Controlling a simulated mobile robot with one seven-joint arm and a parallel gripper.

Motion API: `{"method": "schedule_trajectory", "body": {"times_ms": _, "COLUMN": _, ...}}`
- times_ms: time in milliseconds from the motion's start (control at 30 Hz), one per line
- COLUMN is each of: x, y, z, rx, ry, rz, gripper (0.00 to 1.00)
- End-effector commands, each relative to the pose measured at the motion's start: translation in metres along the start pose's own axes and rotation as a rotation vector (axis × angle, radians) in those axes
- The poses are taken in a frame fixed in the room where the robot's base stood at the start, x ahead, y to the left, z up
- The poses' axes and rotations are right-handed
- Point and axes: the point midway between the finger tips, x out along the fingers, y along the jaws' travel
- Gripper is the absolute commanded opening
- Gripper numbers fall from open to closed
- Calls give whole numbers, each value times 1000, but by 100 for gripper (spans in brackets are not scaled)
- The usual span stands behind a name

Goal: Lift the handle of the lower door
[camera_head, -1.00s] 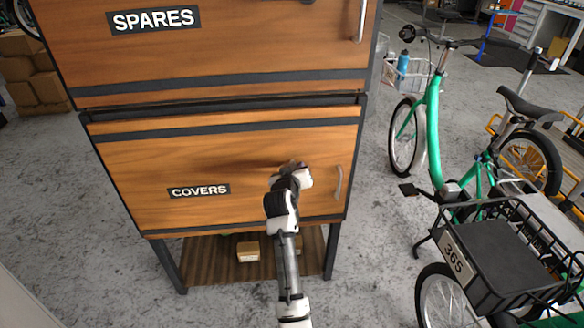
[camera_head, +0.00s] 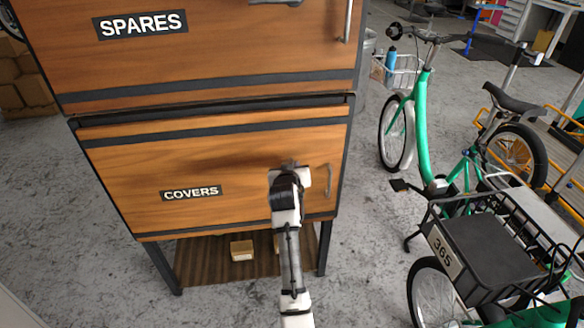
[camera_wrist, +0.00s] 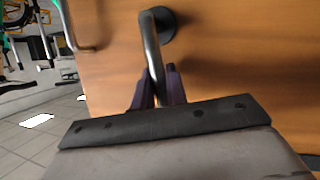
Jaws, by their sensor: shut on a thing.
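The lower door (camera_head: 120,168) is brown wood with dark bands and a COVERS label. It looks closed in its frame. A dark metal lever handle (camera_wrist: 152,45) with a round mount sticks out from the door in the wrist view. My gripper (camera_wrist: 158,88) has its two dark fingers on either side of the lever's bar, shut on it. In the head view my gripper (camera_head: 289,172) is at the right part of the door and hides most of this handle.
A fixed vertical pull bar (camera_head: 328,181) is just right of my gripper. The upper door (camera_head: 225,50) marked SPARES is above. Green cargo bikes (camera_head: 424,120) stand on the right. A small box (camera_head: 242,250) lies on the low shelf. Grey floor is open between cabinet and bikes.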

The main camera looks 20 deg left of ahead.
Motion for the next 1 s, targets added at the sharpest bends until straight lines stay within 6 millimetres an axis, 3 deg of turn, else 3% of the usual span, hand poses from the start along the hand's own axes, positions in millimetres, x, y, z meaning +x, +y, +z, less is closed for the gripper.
{"method": "schedule_trajectory", "body": {"times_ms": 33, "x": 0, "y": 1, "z": 0, "rx": 3, "ry": -1, "rz": 1, "gripper": 17}}
{"method": "schedule_trajectory", "body": {"times_ms": 200, "x": 0, "y": 1, "z": 0, "rx": 1, "ry": 0, "rz": 1, "gripper": 36}}
{"method": "schedule_trajectory", "body": {"times_ms": 567, "x": -4, "y": 0, "z": 1, "rx": 0, "ry": 0, "rz": 1, "gripper": 36}}
{"method": "schedule_trajectory", "body": {"times_ms": 767, "x": -32, "y": 0, "z": 2, "rx": 0, "ry": 2, "rz": 0, "gripper": 36}}
{"method": "schedule_trajectory", "body": {"times_ms": 1000, "x": -82, "y": 0, "z": 2, "rx": 0, "ry": 2, "rz": 1, "gripper": 36}}
